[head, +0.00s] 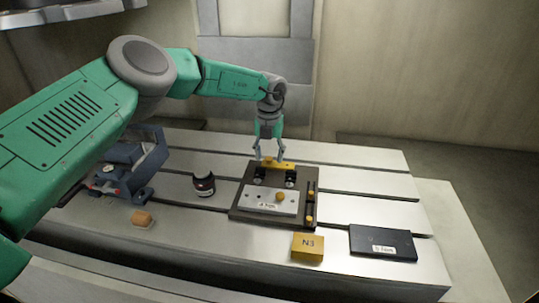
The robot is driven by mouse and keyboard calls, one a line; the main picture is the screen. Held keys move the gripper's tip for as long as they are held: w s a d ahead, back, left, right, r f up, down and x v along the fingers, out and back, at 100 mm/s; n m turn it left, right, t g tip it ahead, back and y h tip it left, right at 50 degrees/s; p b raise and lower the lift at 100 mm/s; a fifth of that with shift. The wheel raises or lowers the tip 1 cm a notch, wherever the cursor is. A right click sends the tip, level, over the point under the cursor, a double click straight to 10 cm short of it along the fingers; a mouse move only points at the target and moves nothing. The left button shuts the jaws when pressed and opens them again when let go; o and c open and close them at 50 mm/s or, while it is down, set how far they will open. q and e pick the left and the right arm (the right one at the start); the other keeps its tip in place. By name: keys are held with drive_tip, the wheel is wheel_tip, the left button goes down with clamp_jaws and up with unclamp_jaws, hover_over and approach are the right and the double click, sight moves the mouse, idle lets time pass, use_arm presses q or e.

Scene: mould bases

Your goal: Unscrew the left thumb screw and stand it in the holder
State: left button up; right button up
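My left gripper (269,156) points down over the back of a dark mould base (238,212). Its two fingers are apart, at the left part of a yellow bar (284,166) along the base's back edge. Whether a thumb screw is between the fingertips is too small to tell. A yellow round knob (281,197) stands on the light metal plate (258,199) in the middle of the base. Small yellow pieces (309,220) sit on the dark strip at the base's right side. I cannot tell which part is the holder. My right gripper is not in view.
A yellow block marked N3 (307,247) and a flat black case (382,243) lie at the front right. A dark round container (203,184), a blue-grey vise (133,165) and a small orange-brown piece (142,218) are at left. The slotted table (365,184) is clear behind the case.

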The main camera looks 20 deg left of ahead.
use_arm(q)
wheel_tip(320, 180, up, 12)
idle(0.6)
drive_tip(key=shift+f, duration=0.1)
